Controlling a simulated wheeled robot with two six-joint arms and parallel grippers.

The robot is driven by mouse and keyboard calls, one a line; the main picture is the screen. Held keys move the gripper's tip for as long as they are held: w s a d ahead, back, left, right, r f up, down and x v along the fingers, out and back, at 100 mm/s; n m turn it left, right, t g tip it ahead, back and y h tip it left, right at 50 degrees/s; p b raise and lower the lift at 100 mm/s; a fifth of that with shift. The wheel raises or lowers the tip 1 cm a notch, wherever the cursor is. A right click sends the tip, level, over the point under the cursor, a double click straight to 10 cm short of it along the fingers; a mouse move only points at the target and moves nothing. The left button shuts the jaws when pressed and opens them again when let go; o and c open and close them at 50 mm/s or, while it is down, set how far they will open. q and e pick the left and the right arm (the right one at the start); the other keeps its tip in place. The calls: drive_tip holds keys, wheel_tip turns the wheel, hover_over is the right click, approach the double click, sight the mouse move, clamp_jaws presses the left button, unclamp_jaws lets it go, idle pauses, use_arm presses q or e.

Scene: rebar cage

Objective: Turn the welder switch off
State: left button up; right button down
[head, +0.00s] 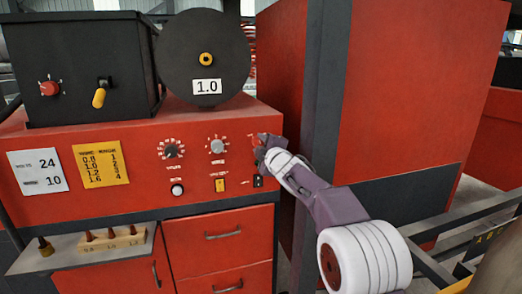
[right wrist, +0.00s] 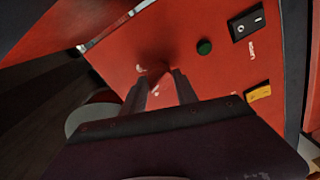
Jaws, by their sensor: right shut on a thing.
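The red welder panel (head: 120,205) fills the left of the head view. My right gripper (head: 262,150) is at the panel's right edge. In the right wrist view its two fingers (right wrist: 160,86) are close to the panel, shut on a small dark reddish part (right wrist: 158,72) that they mostly hide. A black rocker switch (head: 258,182) with white marks sits just below the gripper. It also shows in the right wrist view (right wrist: 246,22), apart from the fingers. A yellow switch (head: 220,185) is left of it and also shows in the right wrist view (right wrist: 259,92). My left gripper is out of view.
Two dials, a left one (head: 171,150) and a right one (head: 216,146), are left of my gripper. A green button (right wrist: 204,47) is near the fingers. A black box (head: 80,65) and a 1.0 spool (head: 203,55) stand on top. A dark post (head: 325,90) is close on the right.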

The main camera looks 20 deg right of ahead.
drive_tip(key=n+b, duration=0.1)
drive_tip(key=n, duration=0.2)
drive_tip(key=shift+r, duration=0.1)
drive_tip(key=shift+n+b, duration=0.35)
drive_tip(key=shift+n, duration=0.75)
drive_tip(key=shift+r, duration=0.15)
drive_tip(key=c, duration=1.1)
unclamp_jaws()
drive_tip(key=shift+o, duration=0.7)
drive_tip(key=shift+w+f, duration=0.1)
drive_tip(key=shift+f, duration=0.1)
drive_tip(key=shift+s, duration=0.35)
drive_tip(key=s+b, duration=0.2)
drive_tip(key=s, duration=0.6)
drive_tip(key=shift+s+r, duration=0.25)
